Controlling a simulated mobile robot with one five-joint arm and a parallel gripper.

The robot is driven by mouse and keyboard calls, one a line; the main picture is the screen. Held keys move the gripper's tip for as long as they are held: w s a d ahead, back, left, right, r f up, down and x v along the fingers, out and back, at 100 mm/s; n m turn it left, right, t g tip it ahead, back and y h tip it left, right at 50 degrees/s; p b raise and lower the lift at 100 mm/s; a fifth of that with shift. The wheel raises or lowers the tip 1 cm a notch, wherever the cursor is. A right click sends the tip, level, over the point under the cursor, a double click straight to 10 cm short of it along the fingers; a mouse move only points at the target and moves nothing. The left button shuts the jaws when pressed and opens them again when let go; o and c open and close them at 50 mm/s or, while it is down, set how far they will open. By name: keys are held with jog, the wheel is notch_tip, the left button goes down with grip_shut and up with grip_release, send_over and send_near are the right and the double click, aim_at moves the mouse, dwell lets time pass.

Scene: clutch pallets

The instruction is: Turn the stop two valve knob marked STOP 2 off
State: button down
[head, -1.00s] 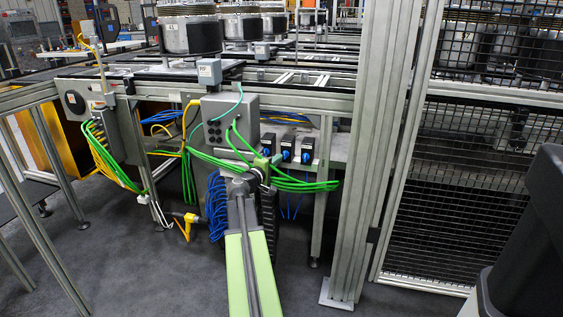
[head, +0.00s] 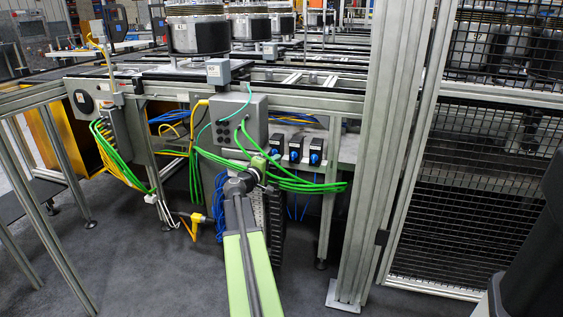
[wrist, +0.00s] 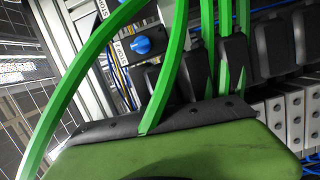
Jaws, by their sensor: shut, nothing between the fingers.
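Three black valve blocks with blue knobs stand in a row under the conveyor in the head view: a left knob (head: 277,153), a middle knob (head: 295,156) and a right knob (head: 315,159). Their labels are too small to read there. In the wrist view one blue knob (wrist: 143,46) on a black block shows beside a label that seems to read STOP 2. Its turn position is unclear. My gripper (head: 261,163) is just left of and below the knob row, shut and empty, apart from the knobs as far as I can tell. Its fingertips are not clear.
Green hoses (head: 300,184) loop around my gripper and below the knobs; in the wrist view they cross close by (wrist: 80,85). A grey box (head: 238,120) stands left of the knobs. A metal post (head: 375,160) and mesh fence (head: 455,190) stand right.

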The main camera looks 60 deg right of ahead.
jog(key=a, duration=1)
jog(key=shift+w, duration=0.2)
